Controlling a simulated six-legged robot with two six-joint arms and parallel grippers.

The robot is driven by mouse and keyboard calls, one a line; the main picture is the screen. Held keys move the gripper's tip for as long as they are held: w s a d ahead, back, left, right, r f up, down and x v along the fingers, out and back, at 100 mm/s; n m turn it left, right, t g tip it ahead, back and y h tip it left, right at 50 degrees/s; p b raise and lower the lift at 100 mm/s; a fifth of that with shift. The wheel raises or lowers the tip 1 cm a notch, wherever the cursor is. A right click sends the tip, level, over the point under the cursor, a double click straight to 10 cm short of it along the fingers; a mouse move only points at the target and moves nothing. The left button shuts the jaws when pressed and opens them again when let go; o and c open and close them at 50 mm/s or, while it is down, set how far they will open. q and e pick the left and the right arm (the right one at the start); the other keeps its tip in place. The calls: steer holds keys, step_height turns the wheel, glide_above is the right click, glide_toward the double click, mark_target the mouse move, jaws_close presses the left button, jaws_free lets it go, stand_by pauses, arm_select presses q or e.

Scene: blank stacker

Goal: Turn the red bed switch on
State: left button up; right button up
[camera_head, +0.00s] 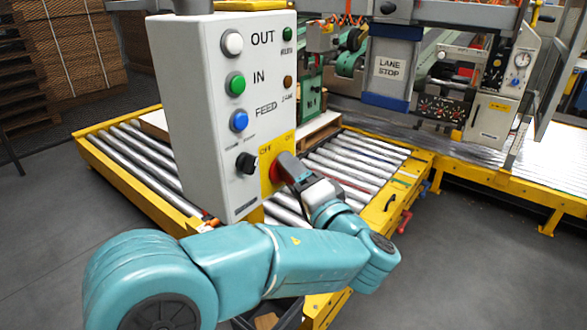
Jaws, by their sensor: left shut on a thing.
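The red bed switch (274,170) sits on a yellow plate (266,183) marked OFF and ON, low on the right side of the grey control box (185,110). My left gripper (281,168) is at the switch and shut on it, covering most of it. Only a small red part shows beside the fingers, so the way the switch points cannot be told. My right gripper is not in view.
The box also carries a white button (232,43), a green button (236,84), a blue button (239,121) and a black knob (246,163) just left of the switch. A yellow-framed roller conveyor (366,165) runs behind. Grey floor (480,260) is clear at right.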

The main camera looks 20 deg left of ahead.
arm_select(q)
steer(key=shift+w+r+m+g+h+p, duration=0.1)
steer(key=shift+m+g+h+p, duration=0.45)
steer(key=shift+m+p, duration=1.55)
steer(key=shift+s+r+m+g+h+p, duration=0.1)
steer(key=shift+m+g+h+p, duration=0.4)
steer(key=shift+m+p, duration=1.6)
steer(key=shift+w+r+m+g+h+p, duration=0.1)
steer(key=shift+m+g+h+p, duration=0.15)
steer(key=shift+m+g+p, duration=1.7)
steer(key=shift+f+n+t+p, duration=0.1)
steer(key=shift+n+t+p, duration=0.45)
steer(key=shift+t+p, duration=0.3)
steer(key=o, duration=1.1)
steer(key=shift+f, duration=0.2)
steer(key=shift+c, duration=0.2)
steer(key=shift+d, duration=0.15)
